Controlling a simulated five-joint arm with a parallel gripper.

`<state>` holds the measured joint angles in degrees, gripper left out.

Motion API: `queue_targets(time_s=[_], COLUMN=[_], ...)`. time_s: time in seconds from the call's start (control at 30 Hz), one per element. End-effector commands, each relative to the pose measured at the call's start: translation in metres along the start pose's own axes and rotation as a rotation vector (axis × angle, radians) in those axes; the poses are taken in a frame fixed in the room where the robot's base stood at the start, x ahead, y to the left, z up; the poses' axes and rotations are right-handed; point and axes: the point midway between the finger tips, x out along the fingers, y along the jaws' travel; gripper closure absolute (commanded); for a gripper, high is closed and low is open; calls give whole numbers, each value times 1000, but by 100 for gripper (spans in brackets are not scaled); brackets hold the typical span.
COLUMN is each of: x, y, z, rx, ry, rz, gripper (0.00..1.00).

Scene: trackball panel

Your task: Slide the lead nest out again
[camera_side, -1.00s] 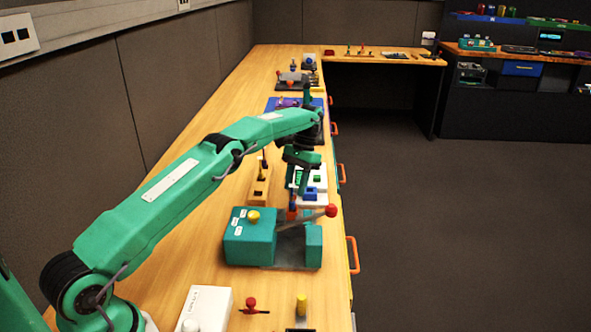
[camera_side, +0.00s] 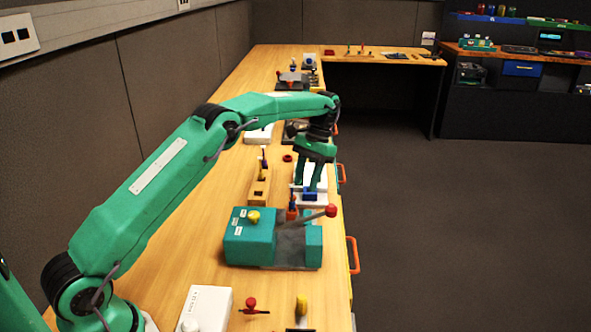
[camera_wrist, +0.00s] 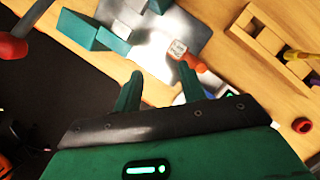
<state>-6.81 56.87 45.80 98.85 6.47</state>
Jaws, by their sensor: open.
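My gripper (camera_side: 309,188) is open, with its fingers pointing down over the white panel (camera_side: 325,200) on the bench. A blue block (camera_side: 310,197) on this panel lies just under the fingertips in the side view. I cannot tell whether they touch it. A small orange-red piece (camera_side: 292,213) stands just in front of the panel. No part is clearly recognisable as the lead nest. In the wrist view, my gripper (camera_wrist: 160,70) shows two separated fingers with nothing held between them. An orange piece with a pale cube (camera_wrist: 180,50) sits just beyond the right finger.
A teal machine (camera_side: 250,240) with a red-knobbed lever (camera_side: 331,210) stands in front of the panel. A wooden block with slots (camera_side: 260,187) stands to the left, and a red ring (camera_side: 287,158) lies behind it. Orange drawer handles (camera_side: 352,255) project from the bench's right edge.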

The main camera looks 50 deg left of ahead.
Motion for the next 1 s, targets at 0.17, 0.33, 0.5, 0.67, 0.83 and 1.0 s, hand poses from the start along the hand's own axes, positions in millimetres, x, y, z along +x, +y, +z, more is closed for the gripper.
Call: queue_targets(time_s=[0.17, 0.33, 0.5, 0.67, 0.83, 1.0], x=[-10, -16, -19, -19, -19, -22], y=[24, 40, 46, 47, 46, 47], z=[13, 21, 24, 25, 24, 27], rx=[2, 1, 0, 0, 0, 0], ry=[1, 1, 1, 1, 1, 8], rz=[-15, -25, -29, -29, -29, -30], gripper=[59, 59, 59, 59, 59, 59])
